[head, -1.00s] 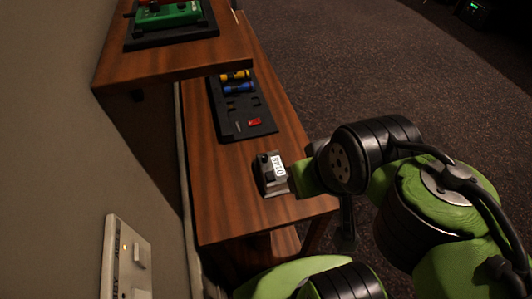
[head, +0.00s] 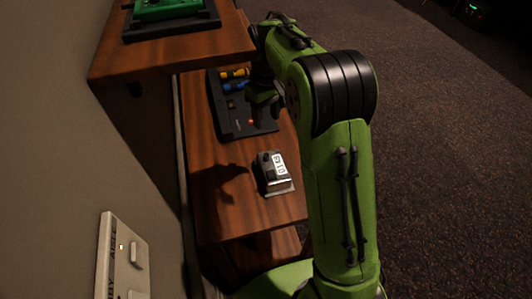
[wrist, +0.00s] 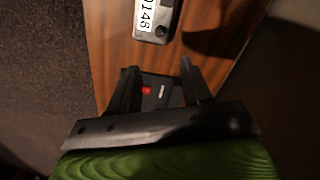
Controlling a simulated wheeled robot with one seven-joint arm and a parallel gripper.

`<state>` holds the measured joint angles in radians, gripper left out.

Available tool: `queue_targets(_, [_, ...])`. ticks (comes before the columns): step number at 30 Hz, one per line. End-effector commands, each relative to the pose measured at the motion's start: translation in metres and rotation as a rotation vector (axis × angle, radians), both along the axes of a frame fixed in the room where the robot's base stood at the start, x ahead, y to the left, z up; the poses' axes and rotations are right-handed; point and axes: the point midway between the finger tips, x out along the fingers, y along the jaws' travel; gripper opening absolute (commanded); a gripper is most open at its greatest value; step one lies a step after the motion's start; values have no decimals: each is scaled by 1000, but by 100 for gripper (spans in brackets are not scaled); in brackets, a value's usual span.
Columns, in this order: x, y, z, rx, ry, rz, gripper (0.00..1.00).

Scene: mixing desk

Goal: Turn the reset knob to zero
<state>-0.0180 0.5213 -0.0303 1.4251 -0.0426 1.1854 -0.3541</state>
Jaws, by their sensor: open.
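A small dark counter box (head: 277,186) with a white number strip (head: 279,165) sits near the front of the wooden desk. Its strip also shows in the wrist view (wrist: 145,14), where the digits end in what looks like 146. A small dark knob-like part (head: 263,158) is at its upper left in the head view; I cannot tell its setting. My gripper (head: 264,108) is beyond the counter, over the black panel, and apart from the counter. In the wrist view its two fingers (wrist: 160,82) are spread, with nothing held between them.
The black panel (head: 222,110) holds blue and yellow parts and a red button (wrist: 146,90). A raised shelf (head: 165,58) bears a green device (head: 168,9). A wall plate (head: 125,260) is at lower left. Bare desk (head: 215,205) lies left of the counter.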

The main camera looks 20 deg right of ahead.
Motion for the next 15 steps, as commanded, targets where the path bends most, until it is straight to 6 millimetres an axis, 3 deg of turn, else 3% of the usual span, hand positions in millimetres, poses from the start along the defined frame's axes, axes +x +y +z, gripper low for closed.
queue_targets(7, [4, 0, -29, -1, 15, 9, 48])
queue_targets(15, [4, 0, -98, -1, 16, 9, 48])
